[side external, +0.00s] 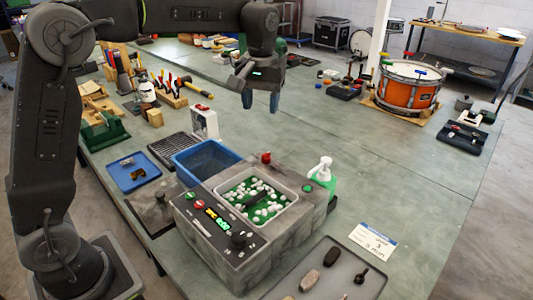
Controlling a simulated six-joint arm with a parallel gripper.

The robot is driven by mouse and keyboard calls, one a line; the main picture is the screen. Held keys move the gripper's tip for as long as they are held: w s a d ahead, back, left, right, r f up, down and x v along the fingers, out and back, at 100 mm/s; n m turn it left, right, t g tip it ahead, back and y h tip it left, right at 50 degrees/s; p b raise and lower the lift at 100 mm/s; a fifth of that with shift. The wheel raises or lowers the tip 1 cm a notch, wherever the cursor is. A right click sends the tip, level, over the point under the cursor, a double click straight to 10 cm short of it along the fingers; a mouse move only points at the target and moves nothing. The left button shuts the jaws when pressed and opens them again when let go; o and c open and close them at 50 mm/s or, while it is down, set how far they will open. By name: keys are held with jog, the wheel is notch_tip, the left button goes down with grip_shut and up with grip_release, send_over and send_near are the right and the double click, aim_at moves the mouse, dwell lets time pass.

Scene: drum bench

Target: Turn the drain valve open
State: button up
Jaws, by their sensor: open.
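A grey bench machine (194,246) stands at the near middle of the table, with a sloped control panel (217,228) showing green and orange lit digits and a black knob (238,241). Its open tank (291,207) holds white pieces over green, with a dark object among them. A small red knob (266,157) stands at the machine's back edge; I cannot tell for sure whether it is the drain valve. My gripper (261,102) points down in the air, above and behind the machine. Its two blue-tipped fingers are apart with nothing between them, well clear of the red knob.
A blue bin (205,160) sits behind the machine's left side, beside a blue tray (132,171). A pump bottle (322,170) stands at its back right. A grey tray of tools (330,275) lies in front right. An orange drum (407,88) stands far right. The table's right middle is mostly clear.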

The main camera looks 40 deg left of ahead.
aim_at(266, 153)
jog(key=shift+n+g, duration=0.4)
jog(key=w+f, duration=0.1)
jog(key=f, duration=0.9)
jog(key=w+a+f, duration=0.1)
jog(key=f, duration=0.5)
jog(key=shift+w, duration=0.3)
jog(key=c, duration=0.9)
